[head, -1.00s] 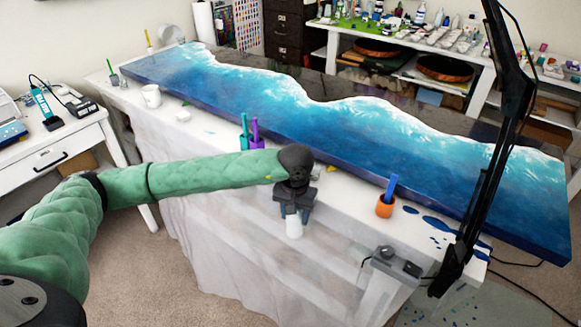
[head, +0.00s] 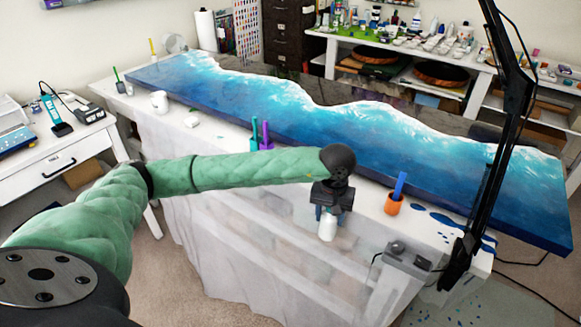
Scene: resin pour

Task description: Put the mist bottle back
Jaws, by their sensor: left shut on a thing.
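The mist bottle (head: 328,229) is small and white, with its top hidden between the fingers of my left gripper (head: 328,211). My left gripper is shut on it, pointing down, and the bottle hangs about upright. In the head view it shows in front of the near side of the covered table (head: 215,232). I cannot tell how far it is from the table cover. My right gripper does not show.
A blue and white resin slab (head: 270,100) lies along the table. On the near edge stand an orange cup (head: 393,204) with a blue stick, purple and teal cups, and a white mug (head: 159,102). A black stand arm (head: 490,165) rises at right, near a grey box (head: 407,256).

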